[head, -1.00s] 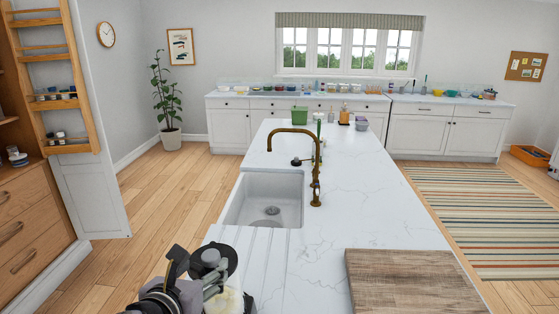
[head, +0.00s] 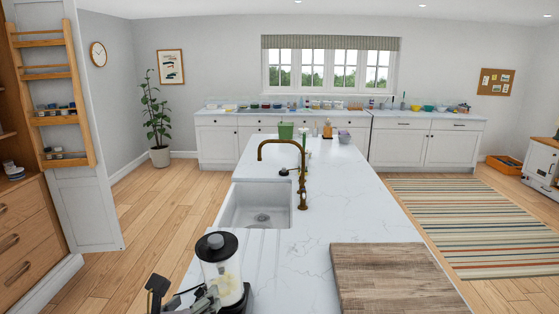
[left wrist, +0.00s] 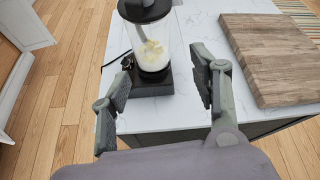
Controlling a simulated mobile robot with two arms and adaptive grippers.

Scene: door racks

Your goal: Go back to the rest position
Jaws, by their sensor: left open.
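My left gripper (head: 183,298) is at the bottom of the head view, in front of a blender with a black lid (head: 217,262). In the left wrist view the two fingers of my left gripper (left wrist: 160,88) are spread apart with nothing between them. The blender (left wrist: 153,50) stands on the white counter beyond the fingers, apart from them. Its clear jar holds pale yellowish contents and its base is black. My right gripper is not in view.
A wooden cutting board (head: 392,279) lies on the island counter (head: 325,215) at right. A sink (head: 257,205) with a bronze faucet (head: 301,175) is farther along. An open rack door (head: 85,165) stands at left. Wooden floor (head: 165,215) is free left of the island.

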